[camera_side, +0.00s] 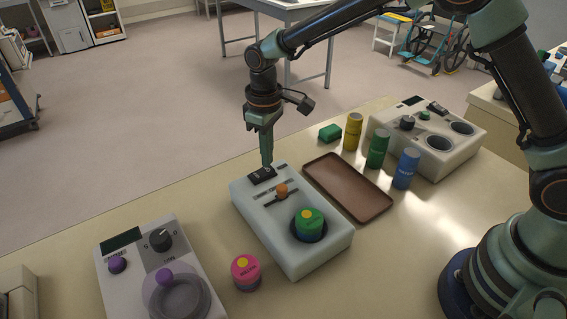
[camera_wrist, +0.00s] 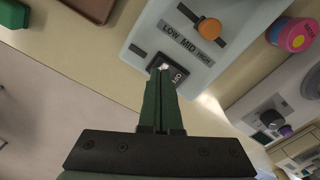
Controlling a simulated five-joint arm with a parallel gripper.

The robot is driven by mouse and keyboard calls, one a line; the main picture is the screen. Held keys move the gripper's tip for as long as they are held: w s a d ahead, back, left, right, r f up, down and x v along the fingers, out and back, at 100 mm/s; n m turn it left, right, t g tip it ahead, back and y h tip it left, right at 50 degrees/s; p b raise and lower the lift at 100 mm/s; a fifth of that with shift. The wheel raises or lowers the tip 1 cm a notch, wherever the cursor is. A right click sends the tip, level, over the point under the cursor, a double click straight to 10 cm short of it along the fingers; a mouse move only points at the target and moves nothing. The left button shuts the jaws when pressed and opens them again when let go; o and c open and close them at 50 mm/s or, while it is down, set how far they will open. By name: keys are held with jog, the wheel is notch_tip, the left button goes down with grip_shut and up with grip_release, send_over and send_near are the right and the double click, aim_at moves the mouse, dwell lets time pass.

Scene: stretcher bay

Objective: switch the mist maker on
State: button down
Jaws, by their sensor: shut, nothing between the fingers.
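A pale device (camera_side: 256,213), which looks like the mist maker, stands in the middle of the bench. At its far end is a black rocker switch (camera_side: 262,175), also in the wrist view (camera_wrist: 173,67), with partly hidden white lettering. My gripper (camera_side: 267,163) is shut and empty, pointing down, its tips at the switch. In the wrist view the fingertips (camera_wrist: 160,72) overlap the switch's near edge; I cannot tell if they touch. An orange slider knob (camera_wrist: 209,28) sits by MID on a LOW, MID, HIGH scale. A green-topped canister (camera_side: 309,222) sits in the device's round well.
A pink canister (camera_side: 246,271) and a grey device (camera_side: 185,240) with purple knobs stand at left. A brown tray (camera_side: 347,187), yellow (camera_side: 353,132), green (camera_side: 378,148) and blue (camera_side: 406,168) cylinders, a green block (camera_side: 330,133) and another white device (camera_side: 462,155) are at right.

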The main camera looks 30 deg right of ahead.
jog(key=shift+f, duration=0.7)
dwell(0.3)
jog(key=shift+r, duration=3.45)
jog(key=shift+r, duration=0.1)
jog(key=s+d+r+m+t, duration=0.3)
jog(key=s+d+r, duration=0.3)
jog(key=d+r, duration=0.4)
jog(key=s+d+m+t, duration=0.2)
jog(key=s+d, duration=0.5)
jog(key=s, duration=0.4)
jog(key=shift+d+r+m+t, duration=0.25)
jog(key=shift+r+m+t, duration=0.05)
jog(key=shift+m, duration=0.2)
